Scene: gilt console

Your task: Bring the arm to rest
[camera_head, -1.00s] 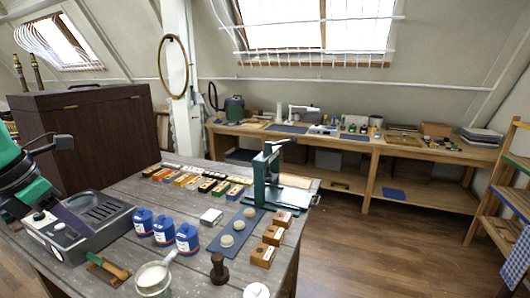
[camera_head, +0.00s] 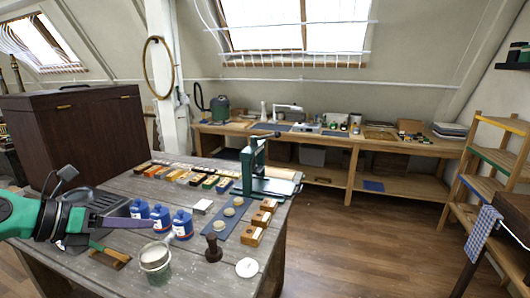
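My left gripper (camera_head: 112,232) is at the left, on a green and black arm that comes in from the left edge. One greyish-purple finger points right and the other, darker one sits lower, with a gap between them. The gripper looks open and empty, in front of the grey machine (camera_head: 105,200) on the workbench (camera_head: 190,272). A wooden-handled tool (camera_head: 112,257) lies just below and right of it in the picture. Whether the gripper touches anything is hard to tell. My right gripper is not in view.
A green press (camera_head: 252,170), a blue mat (camera_head: 222,238) and wooden blocks (camera_head: 251,236) are farther right. Open floor (camera_head: 350,250) lies right of the bench.

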